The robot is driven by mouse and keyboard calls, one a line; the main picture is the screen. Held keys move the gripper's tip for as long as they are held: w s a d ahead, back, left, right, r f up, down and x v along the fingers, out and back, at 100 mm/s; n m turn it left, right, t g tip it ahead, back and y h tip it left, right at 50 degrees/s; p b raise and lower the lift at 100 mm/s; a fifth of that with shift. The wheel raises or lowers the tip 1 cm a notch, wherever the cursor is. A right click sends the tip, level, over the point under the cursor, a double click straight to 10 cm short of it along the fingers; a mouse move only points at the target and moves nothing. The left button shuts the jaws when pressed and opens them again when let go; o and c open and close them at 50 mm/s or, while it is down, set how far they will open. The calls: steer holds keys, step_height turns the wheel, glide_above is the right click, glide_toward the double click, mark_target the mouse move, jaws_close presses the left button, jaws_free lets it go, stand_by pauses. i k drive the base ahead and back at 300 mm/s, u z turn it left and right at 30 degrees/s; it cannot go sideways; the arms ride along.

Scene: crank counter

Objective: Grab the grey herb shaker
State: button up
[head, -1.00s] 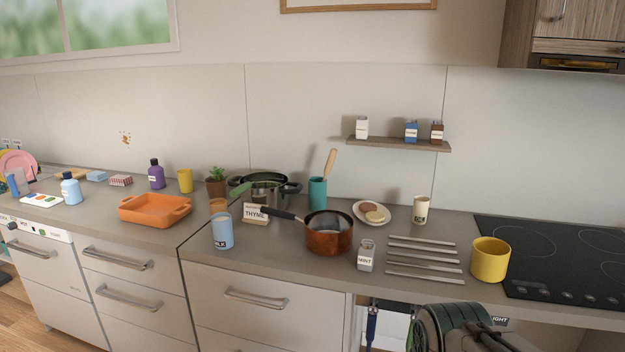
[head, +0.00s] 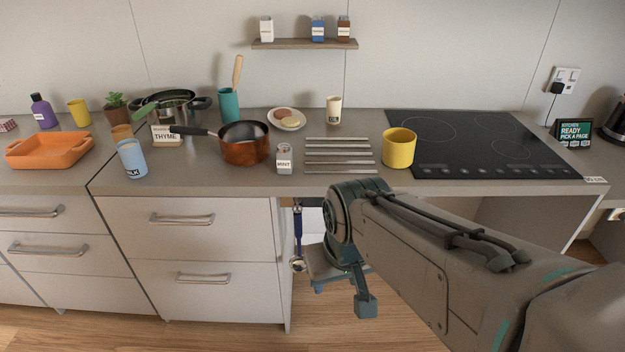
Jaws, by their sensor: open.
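The grey herb shaker (head: 284,160), with a white label reading MINT, stands upright on the counter. It is just right of the copper saucepan (head: 246,150), near the front edge. My gripper (head: 343,294) hangs below counter height, in front of the open space under the counter. It is lower than the shaker and to its right, apart from it. Its jaws are open, and I see nothing between them.
Metal bars (head: 340,153) lie right of the shaker, then a yellow pot (head: 398,148) and a black hob (head: 480,145). A milk cup (head: 132,159) and THYME sign (head: 166,136) stand left. Other shakers (head: 317,29) sit on the wall shelf (head: 290,44).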

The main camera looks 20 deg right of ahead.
mark_target(284, 154)
steer(key=k, duration=0.4)
steer(key=u, duration=0.55)
steer(key=i, duration=1.5)
steer(key=z, duration=0.55)
